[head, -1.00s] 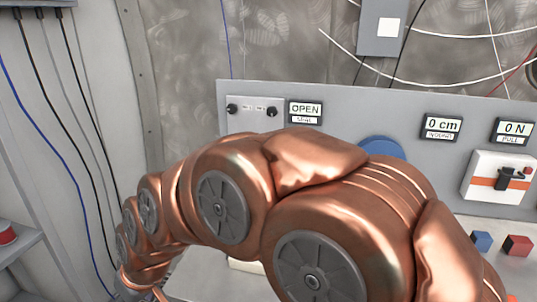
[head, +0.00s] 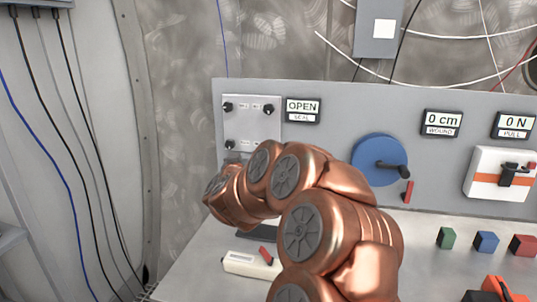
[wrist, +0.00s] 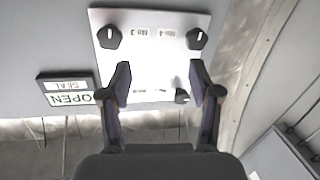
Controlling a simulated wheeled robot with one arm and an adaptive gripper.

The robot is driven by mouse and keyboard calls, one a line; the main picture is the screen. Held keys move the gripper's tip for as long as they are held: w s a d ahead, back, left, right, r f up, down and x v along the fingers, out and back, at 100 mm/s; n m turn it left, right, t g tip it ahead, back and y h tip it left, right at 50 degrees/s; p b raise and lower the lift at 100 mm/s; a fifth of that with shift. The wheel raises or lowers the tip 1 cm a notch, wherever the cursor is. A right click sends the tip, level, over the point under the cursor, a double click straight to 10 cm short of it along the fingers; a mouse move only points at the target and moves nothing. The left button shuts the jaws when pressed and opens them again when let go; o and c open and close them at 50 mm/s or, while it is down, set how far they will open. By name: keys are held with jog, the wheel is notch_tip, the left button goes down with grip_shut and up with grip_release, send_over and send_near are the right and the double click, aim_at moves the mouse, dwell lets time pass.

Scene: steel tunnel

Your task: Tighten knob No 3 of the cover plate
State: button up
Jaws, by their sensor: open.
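The cover plate (head: 252,125) is a pale panel with dark knobs at the left of the grey console. In the wrist view the plate (wrist: 152,55) appears upside down. The label beside its upper-left knob (wrist: 108,37) seems to read No 3, and the one beside the upper-right knob (wrist: 197,39) No 4. Another knob (wrist: 182,96) shows by the right finger; the fourth is hidden there. My gripper (wrist: 160,82) is open and empty, its fingers in front of the plate, apart from the two upper knobs. In the head view my arm hides the plate's lower right corner.
The OPEN seal display (head: 303,110) is beside the plate. A blue disc with a crank (head: 378,158) and a white box with an orange stripe (head: 500,174) are further right. Coloured blocks (head: 486,241) and a white device (head: 250,264) lie on the bench. Cables hang at left.

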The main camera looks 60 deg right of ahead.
jog(key=shift+s+d+f+m+g+h+p, duration=0.1)
jog(key=shift+s+d+m+g+h+p, duration=0.25)
jog(key=shift+d, duration=1.6)
jog(key=shift+s+d+f+m+g+h, duration=0.1)
jog(key=shift+s+d+m+g+h, duration=0.3)
jog(key=shift+d, duration=1.5)
jog(key=shift+s+d+m+g+h+p, duration=0.1)
jog(key=shift+d+g+h+p, duration=0.3)
jog(key=shift+d, duration=1.55)
jog(key=c, duration=1.2)
